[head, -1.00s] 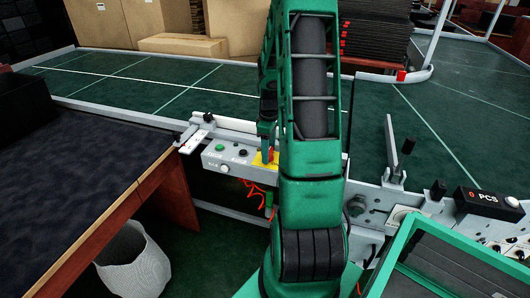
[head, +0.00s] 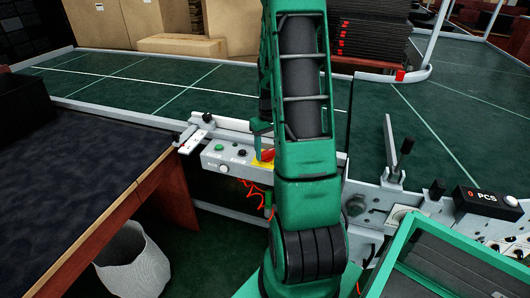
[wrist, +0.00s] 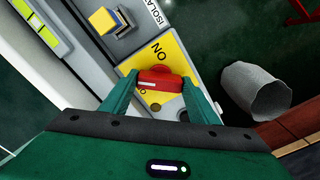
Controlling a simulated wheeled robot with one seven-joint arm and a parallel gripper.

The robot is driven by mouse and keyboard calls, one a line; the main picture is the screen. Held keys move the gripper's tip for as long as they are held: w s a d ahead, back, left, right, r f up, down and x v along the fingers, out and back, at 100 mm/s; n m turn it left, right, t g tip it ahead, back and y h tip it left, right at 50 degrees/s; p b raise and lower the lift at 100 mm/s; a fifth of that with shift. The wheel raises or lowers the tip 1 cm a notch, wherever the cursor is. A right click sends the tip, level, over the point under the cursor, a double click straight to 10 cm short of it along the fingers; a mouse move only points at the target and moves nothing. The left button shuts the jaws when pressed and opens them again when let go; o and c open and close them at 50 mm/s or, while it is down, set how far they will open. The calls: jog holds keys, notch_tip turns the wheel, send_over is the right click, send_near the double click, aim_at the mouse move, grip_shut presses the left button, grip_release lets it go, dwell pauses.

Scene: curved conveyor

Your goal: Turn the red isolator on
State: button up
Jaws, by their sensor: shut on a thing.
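The red isolator handle (wrist: 160,78) sits on a yellow plate (wrist: 172,54) with "ON" printed beside it, and part of another marking shows below the handle. In the wrist view the handle lies crosswise between the two green fingers of my gripper (wrist: 159,82), which is shut on it. In the head view the red handle (head: 267,155) shows tilted on the grey control panel (head: 212,163), just left of my arm. My gripper (head: 262,138) reaches down to it there, partly hidden by the arm.
The panel also carries a green button (head: 219,147), a black one (head: 242,153) and a white one (head: 224,169). A dark table (head: 75,150) stands left, with a mesh bin (head: 132,262) below. A green-rimmed tray (head: 399,235) is at the right.

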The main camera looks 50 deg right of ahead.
aim_at(268, 151)
jog(key=m, duration=0.5)
jog(key=shift+s+m, duration=0.1)
jog(key=shift+m, duration=0.2)
jog(key=shift+s+m, duration=0.1)
jog(key=shift+m, duration=2)
jog(key=o, duration=1)
jog(key=shift+o, duration=0.2)
jog(key=shift+r, duration=0.2)
notch_tip(268, 151, up, 10)
jog(key=shift+r, duration=0.15)
